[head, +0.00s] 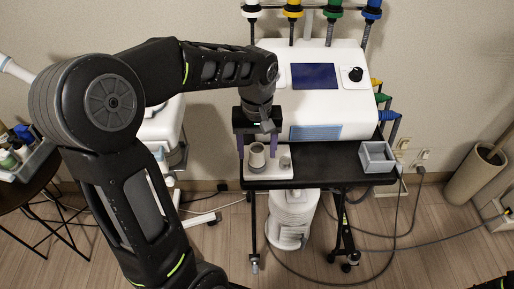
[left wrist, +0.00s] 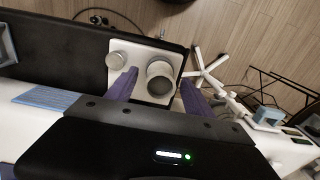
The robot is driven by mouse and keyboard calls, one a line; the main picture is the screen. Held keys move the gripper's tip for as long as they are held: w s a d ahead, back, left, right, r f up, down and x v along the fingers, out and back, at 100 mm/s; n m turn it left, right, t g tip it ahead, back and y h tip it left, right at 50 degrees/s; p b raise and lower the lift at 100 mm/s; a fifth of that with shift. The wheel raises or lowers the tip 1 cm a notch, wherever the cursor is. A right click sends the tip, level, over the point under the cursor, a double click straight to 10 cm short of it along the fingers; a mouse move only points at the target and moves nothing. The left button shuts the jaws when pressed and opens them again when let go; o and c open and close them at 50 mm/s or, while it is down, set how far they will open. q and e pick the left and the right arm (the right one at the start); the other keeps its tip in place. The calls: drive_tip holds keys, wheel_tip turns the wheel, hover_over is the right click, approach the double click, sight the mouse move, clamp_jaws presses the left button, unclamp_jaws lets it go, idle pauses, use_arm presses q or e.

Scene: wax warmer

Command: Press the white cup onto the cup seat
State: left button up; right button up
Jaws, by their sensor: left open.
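The white cup (head: 257,154) stands upright over the white base plate (head: 268,174) at the front left of the black cart top. It also shows in the left wrist view (left wrist: 160,72), with its round rim up. The cup seat is hidden beneath it, and I cannot tell whether the cup is fully down in it. A small round knob-like piece (head: 285,161) stands on the plate to the cup's right. My left gripper (head: 257,148) is open above the plate, its purple fingers on either side of the cup. In the left wrist view the fingers (left wrist: 157,92) show gaps to the cup.
A white machine (head: 325,85) with a blue screen stands behind the plate. A grey divided tray (head: 377,157) sits at the cart's right edge. The black cart top (head: 325,165) is bare between plate and tray. Cables hang at the right.

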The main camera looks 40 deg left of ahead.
use_arm(q)
drive_tip(key=shift+r+p, duration=3.1)
drive_tip(key=shift+r, duration=0.95)
wheel_tip(320, 180, up, 8)
drive_tip(key=shift+b, duration=0.45)
drive_tip(key=shift+f, duration=0.15)
